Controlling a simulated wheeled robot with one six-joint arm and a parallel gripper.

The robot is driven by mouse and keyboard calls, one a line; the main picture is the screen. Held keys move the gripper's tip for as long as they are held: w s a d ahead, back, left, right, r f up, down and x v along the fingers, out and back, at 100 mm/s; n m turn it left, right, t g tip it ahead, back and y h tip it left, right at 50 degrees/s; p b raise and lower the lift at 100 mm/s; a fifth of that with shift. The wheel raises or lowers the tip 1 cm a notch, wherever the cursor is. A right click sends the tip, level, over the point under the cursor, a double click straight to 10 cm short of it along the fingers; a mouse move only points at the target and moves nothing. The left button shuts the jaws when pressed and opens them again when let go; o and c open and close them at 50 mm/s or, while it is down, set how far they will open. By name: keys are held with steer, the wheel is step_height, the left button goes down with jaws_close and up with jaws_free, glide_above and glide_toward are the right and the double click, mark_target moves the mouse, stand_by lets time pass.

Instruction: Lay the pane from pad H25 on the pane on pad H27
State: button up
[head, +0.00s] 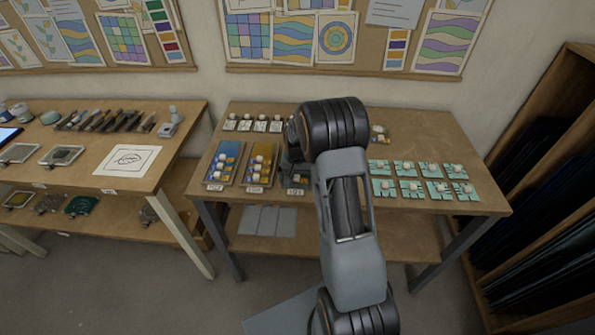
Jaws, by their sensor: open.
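Several teal pieces with pale round knobs (407,188) lie in two rows on the right half of the table. Pale squares with knobs (246,124) stand in a row at the back left. No label H25 or H27 is legible, so I cannot tell which pads and panes these are. My gripper (293,168) is open, low over the middle of the table beside the trays. My arm hides much of it, and its fingertips are hard to make out.
Two labelled trays, one blue (224,163) and one amber (260,163), stand at the table's left; a third is mostly hidden. A small greenish item (379,134) stands at the back. A rack (545,170) is at right, a tool bench (85,155) at left.

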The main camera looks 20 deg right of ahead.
steer(key=shift+c, duration=0.2)
steer(key=c, duration=1)
steer(key=shift+o, duration=0.2)
